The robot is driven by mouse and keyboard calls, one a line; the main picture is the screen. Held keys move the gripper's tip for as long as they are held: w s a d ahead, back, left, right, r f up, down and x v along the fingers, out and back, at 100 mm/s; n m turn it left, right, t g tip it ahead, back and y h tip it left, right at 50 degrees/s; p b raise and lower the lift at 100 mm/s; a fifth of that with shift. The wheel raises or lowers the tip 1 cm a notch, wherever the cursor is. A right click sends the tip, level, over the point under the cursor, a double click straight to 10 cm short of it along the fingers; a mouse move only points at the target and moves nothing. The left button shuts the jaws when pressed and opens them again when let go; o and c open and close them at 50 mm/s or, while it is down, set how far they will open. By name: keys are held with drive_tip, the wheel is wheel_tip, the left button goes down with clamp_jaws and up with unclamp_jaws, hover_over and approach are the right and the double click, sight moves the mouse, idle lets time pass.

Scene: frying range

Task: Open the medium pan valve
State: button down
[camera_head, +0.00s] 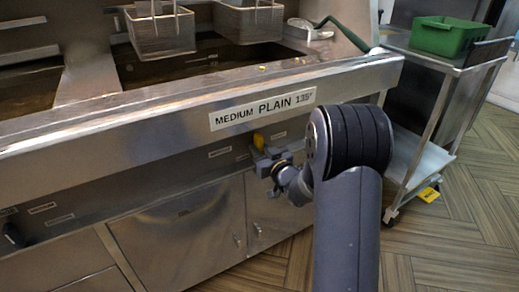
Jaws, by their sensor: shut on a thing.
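Only the upper part of the yellow handle shows above the gripper. My arm reaches in from the lower right.
A steel fryer with wire baskets (161,32) stands behind the front ledge. A black knob (14,236) is at the lower left. Cabinet doors (185,240) are below. A steel cart (440,62) with a green bin (446,37) stands at right, beside open floor.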

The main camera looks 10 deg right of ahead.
drive_tip(key=c, duration=1.3)
unclamp_jaws()
drive_tip(key=p+v, duration=0.1)
drive_tip(key=v, duration=0.9)
drive_tip(key=shift+s+d+p, duration=0.1)
drive_tip(key=shift+s+p, duration=0.2)
drive_tip(key=shift+s, duration=0.1)
drive_tip(key=shift+w, duration=0.1)
drive_tip(key=b+x, duration=0.1)
drive_tip(key=x, duration=0.9)
drive_tip(key=shift+w+b, duration=0.35)
